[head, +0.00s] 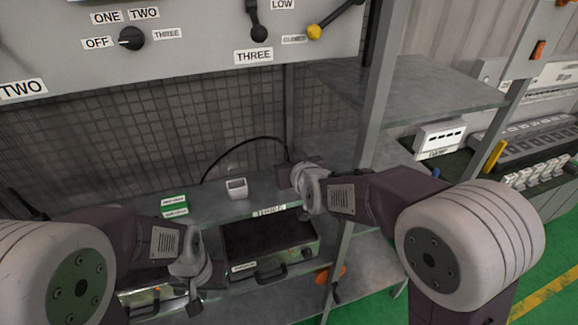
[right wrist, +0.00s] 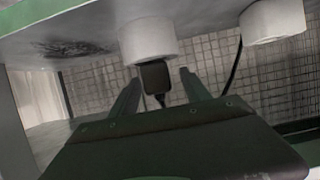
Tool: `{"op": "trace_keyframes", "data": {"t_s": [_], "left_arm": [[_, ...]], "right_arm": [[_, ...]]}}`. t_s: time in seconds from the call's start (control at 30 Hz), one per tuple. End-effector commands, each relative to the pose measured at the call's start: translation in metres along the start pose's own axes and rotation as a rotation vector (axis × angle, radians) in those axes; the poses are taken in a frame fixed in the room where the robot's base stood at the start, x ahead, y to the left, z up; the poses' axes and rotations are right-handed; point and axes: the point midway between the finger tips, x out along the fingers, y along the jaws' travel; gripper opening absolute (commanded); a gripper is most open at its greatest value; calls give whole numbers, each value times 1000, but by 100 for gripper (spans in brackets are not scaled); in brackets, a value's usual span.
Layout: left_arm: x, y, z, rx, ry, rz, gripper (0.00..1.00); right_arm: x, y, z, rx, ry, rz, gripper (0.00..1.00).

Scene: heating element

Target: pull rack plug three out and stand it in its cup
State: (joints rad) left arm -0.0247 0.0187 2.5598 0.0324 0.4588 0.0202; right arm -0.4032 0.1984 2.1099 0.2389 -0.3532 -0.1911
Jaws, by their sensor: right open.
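In the right wrist view, which appears rolled over, a black plug (right wrist: 155,78) shows against the mouth of a white cup (right wrist: 148,45), its body sticking out and a thin cable trailing away. It seems to stand in that cup; its lower end is hidden. My right gripper (right wrist: 157,86) is open, with its fingers on either side of the plug and gaps visible. In the head view my right gripper (head: 287,179) is over the shelf and hides that cup. A second white cup (head: 237,188) stands left of it. My left gripper (head: 195,303) is low at the left; its jaws are unclear.
A black cable (head: 232,151) arcs behind the cups. Green label cards (head: 174,206) lie on the shelf (head: 215,207). A black-topped box (head: 268,240) sits below. A grey upright (head: 373,95) stands right of the cups. A switch panel (head: 200,60) is above.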

Motion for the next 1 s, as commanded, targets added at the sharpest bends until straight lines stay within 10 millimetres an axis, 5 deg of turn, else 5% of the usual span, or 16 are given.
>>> {"op": "trace_keyframes", "data": {"t_s": [0.33, 0.53, 1.0], "left_arm": [[-3, 0, 0, 0, -1, 0, 36], [-3, 0, 0, 0, -1, 0, 36], [-2, 0, 0, 0, -1, 0, 36]], "right_arm": [[14, 0, 1, 0, 0, 0, 55], [14, 0, 1, 0, 0, 0, 0], [7, 0, -17, 2, 5, 1, 0]]}}
